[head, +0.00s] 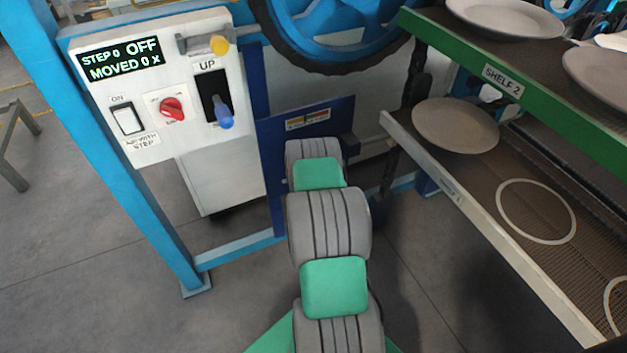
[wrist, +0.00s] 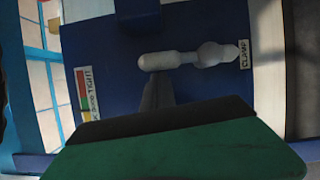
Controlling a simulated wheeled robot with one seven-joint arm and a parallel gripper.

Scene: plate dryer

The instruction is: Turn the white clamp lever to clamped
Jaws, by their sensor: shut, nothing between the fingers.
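The white clamp lever (wrist: 175,60) shows in the wrist view against a dark blue panel (wrist: 100,50). It lies roughly level across the picture, with its rounded bulky end beside the CLAMP label (wrist: 243,54) at the right. My gripper (wrist: 158,80) is shut and empty, its grey fingers just below the lever's left end; I cannot tell whether they touch it. In the head view the blue panel (head: 330,122) stands beyond my arm, and the lever and gripper are hidden behind the arm.
A coloured label reading TIGHT (wrist: 86,95) is at the panel's left. A white control box (head: 150,85) with a red knob and blue-tipped lever stands left of my arm. A rack shelf (head: 470,185) with plates is close on the right.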

